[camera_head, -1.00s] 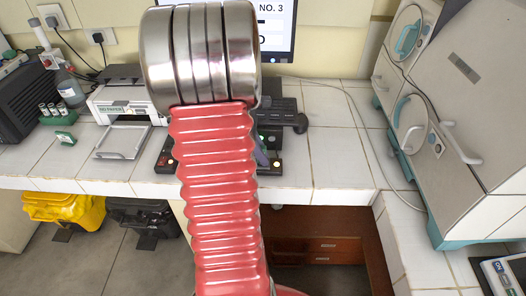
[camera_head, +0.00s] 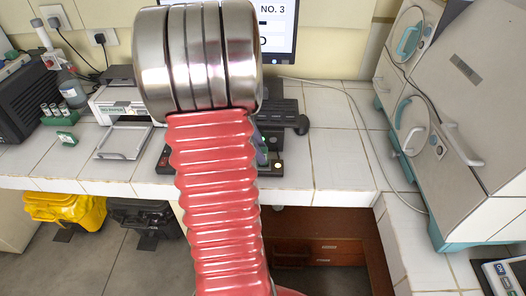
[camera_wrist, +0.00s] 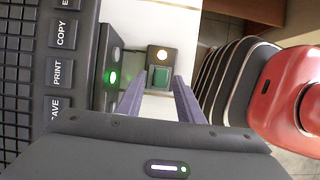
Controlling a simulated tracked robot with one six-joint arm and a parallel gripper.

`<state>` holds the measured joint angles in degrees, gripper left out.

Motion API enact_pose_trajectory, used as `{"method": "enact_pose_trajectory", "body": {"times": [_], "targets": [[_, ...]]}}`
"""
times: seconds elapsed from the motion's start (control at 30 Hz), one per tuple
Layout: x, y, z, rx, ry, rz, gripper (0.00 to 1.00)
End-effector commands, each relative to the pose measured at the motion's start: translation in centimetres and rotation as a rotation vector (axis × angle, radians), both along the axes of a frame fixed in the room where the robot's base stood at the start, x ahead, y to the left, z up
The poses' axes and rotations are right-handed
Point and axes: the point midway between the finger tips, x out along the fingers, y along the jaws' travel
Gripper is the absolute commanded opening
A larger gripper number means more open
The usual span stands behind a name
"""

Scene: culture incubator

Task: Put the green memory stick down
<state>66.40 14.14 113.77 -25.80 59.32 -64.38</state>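The green memory stick (camera_wrist: 159,77) shows end-on in the wrist view, between the fingertips of my gripper (camera_wrist: 160,82). The two purplish fingers stand close on its left and right sides, and it appears held. Behind it is a small dark block (camera_wrist: 153,51) with a lit amber lamp. Whether the stick touches or sits in this block I cannot tell. In the head view my red arm and its metal wrist rings hide most of the gripper and the stick.
A dark unit with a green light (camera_wrist: 113,78) and a labelled keypad (camera_wrist: 62,70) stand left of the fingers.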

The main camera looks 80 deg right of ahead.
Motion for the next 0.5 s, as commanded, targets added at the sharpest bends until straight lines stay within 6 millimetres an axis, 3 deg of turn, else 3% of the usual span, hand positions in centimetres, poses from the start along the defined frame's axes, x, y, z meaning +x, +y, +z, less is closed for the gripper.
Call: {"method": "enact_pose_trajectory", "body": {"times": [0.3,0.5], "targets": [[2.2,0.4,5.3,-0.004,-0.002,0.004,0.34],[3.1,0.6,7.6,-0.002,-0.001,0.002,0.34]]}}
